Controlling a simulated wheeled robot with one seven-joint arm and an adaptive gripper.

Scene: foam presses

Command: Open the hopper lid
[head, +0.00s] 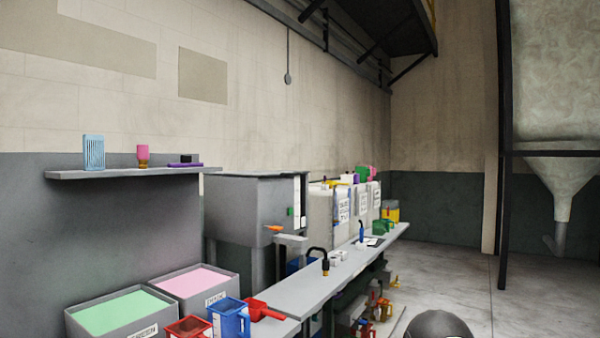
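A grey machine (236,215) with a boxy upper body stands against the wall behind the bench. Its top (255,176) looks closed and flat, but I cannot tell whether this is the hopper lid. Its front right edge carries a pale panel with small marks and a green part. An orange piece (274,229) sticks out near its lower front. A large pale funnel-shaped hopper (560,185) hangs in a dark frame at the far right; its top is out of view. My gripper is not in view; only a dark rounded part, probably of my arm, shows at the bottom edge.
A long grey bench (290,292) runs into the distance, bearing a blue jug (228,318), red scoop (262,310) and tools. Bins of green (113,310) and pink (193,281) material stand at left, below a wall shelf (125,173). Clear concrete floor (440,275) lies right.

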